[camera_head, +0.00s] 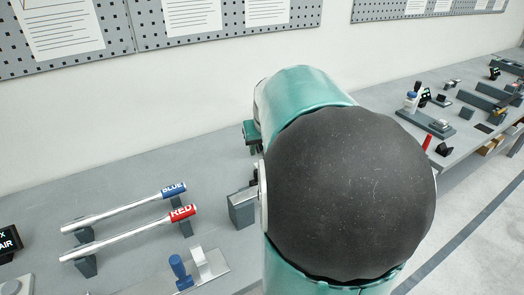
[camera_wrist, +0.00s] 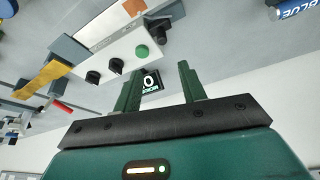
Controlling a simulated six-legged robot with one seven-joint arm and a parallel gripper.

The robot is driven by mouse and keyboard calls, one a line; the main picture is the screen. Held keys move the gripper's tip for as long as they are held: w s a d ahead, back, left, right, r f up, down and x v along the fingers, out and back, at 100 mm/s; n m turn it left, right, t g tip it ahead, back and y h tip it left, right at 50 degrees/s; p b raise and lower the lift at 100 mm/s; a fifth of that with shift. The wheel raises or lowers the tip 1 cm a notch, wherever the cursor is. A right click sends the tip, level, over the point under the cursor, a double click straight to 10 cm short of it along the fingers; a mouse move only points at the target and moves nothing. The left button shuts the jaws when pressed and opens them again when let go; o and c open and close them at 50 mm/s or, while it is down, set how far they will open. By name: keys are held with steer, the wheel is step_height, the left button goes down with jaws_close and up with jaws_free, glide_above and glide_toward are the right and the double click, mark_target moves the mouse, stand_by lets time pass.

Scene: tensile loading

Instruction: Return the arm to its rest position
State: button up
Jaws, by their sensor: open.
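My arm (camera_head: 340,190), with a green shell and a dark round joint cover, fills the centre right of the head view and hides part of the bench behind it. My gripper (camera_wrist: 161,92) shows in the wrist view, with two green fingers standing apart from a dark bar. Nothing is between the fingers, and they are open. In the head view my gripper is mostly hidden behind the arm. The wrist view is tilted and looks across the bench from close to the gripper.
A blue-ended rod (camera_head: 130,206) and a red-ended rod (camera_head: 130,233) lie on supports on the grey bench (camera_head: 40,200) at left. A white control box (camera_wrist: 125,55) with knobs and a green button shows in the wrist view. Small fixtures (camera_head: 430,122) stand at right.

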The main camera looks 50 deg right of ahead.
stand_by(0.4)
steer(key=s+a+r+n+y, duration=0.1)
steer(key=s+a+n, duration=0.2)
steer(key=a, duration=1.2)
steer(key=s+a+r+n+t+y, duration=0.1)
steer(key=s+a+n, duration=0.2)
steer(key=s+a, duration=0.4)
steer(key=a, duration=0.9)
steer(key=shift+s+a+t, duration=0.25)
steer(key=shift+s+t, duration=0.05)
